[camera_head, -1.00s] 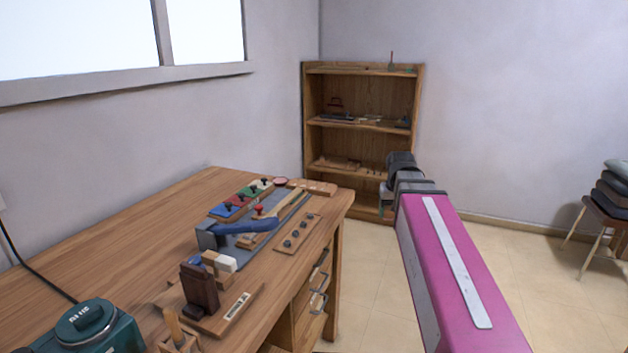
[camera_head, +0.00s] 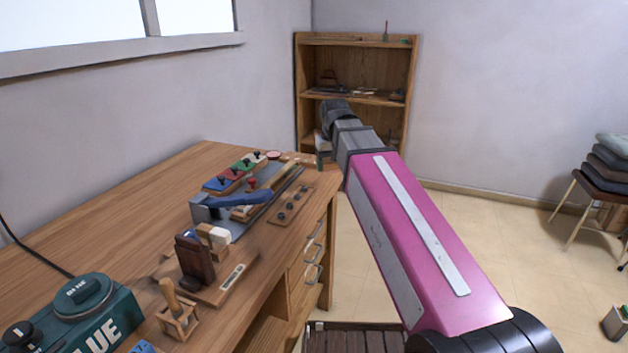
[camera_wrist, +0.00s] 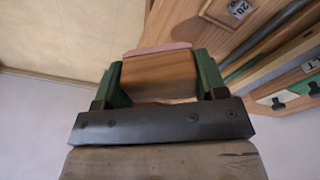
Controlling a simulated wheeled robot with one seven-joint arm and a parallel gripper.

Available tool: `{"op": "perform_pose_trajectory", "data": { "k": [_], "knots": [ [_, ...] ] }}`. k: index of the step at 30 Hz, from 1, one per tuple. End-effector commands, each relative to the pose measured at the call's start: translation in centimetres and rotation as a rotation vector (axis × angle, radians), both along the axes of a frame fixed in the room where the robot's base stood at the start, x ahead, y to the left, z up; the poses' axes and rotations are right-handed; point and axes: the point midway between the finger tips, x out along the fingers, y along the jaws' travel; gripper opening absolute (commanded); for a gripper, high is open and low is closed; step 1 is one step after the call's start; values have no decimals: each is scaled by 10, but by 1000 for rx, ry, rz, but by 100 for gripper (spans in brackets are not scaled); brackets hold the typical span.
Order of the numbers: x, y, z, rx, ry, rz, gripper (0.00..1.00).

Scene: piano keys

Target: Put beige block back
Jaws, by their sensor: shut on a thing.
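My gripper (camera_wrist: 160,75) has green fingers and is shut on a tan, beige-brown wooden block (camera_wrist: 160,76) with a pinkish far edge. The block sits between both fingers in the wrist view. In the head view my gripper (camera_head: 323,150) is at the far right end of the workbench (camera_head: 130,200), in front of the shelf; the block cannot be made out there. A dark brown holder (camera_head: 192,260) stands on the near part of the bench, with a pale block (camera_head: 216,236) beside it.
A grey tray with a blue handle (camera_head: 238,200) and coloured knobbed pieces (camera_head: 230,178) lie mid-bench. A strip with dark knobs (camera_head: 290,203) lies near the bench edge. A teal machine (camera_head: 85,305) stands at front left. A wooden shelf (camera_head: 355,68) stands behind. Floor at right is mostly open.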

Motion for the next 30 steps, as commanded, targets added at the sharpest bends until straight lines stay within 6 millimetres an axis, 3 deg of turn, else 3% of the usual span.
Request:
{"op": "perform_pose_trajectory", "data": {
  "k": [1,9,16,23,30],
  "knots": [
    [-2,15,6,1,-1,22,35],
    [-19,81,33,0,0,120,35],
    [-33,117,48,-1,1,174,35],
    [-31,123,48,-1,3,188,35],
    [4,96,21,-1,4,187,35]
  ]
}}
